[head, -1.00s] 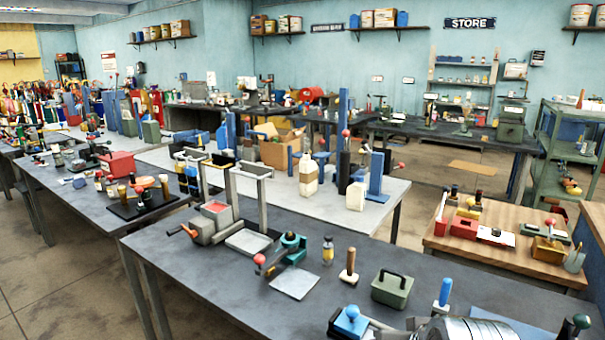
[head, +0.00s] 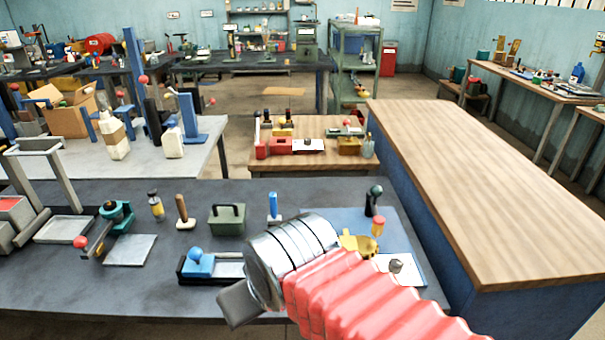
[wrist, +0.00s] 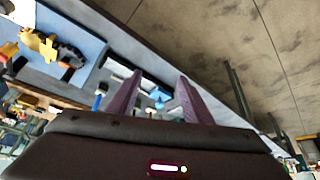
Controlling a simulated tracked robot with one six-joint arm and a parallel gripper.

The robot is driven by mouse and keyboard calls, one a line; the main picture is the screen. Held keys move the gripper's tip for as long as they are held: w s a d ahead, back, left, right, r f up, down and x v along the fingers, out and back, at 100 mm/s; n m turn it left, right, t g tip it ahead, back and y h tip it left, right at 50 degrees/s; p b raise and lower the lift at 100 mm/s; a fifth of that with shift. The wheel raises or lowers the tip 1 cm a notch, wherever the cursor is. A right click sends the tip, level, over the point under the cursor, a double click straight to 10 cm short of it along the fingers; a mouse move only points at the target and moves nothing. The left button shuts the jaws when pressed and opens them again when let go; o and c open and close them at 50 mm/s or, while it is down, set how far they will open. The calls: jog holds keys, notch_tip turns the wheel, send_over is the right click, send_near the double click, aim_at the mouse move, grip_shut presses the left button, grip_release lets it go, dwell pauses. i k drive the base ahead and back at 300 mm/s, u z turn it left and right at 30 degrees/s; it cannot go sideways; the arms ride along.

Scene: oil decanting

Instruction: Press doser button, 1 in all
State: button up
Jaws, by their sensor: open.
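My gripper (wrist: 159,80) is open in the wrist view, its two purple fingers apart with nothing held between them. In the head view its metal wrist (head: 290,250) and red sleeve hang over the front of the dark bench. A small device with a blue knob (head: 197,257) sits just left of the wrist; a blue knobbed part (wrist: 160,96) shows beyond and between the fingers. A yellow device (head: 358,243) stands on the blue mat (head: 330,218) behind my arm, partly hidden. A white plate with a grey knob (head: 396,266) lies to its right. I cannot tell which is the doser.
A green box (head: 227,218), a blue-handled tool (head: 273,207), a wooden-handled stamp (head: 183,212) and a teal device (head: 115,222) stand on the dark bench. A dark-knobbed lever (head: 374,200) stands at the mat's back. The wooden-topped counter (head: 470,190) at right is bare.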

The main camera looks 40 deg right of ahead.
aim_at(379, 221)
jog(key=z, duration=1.55)
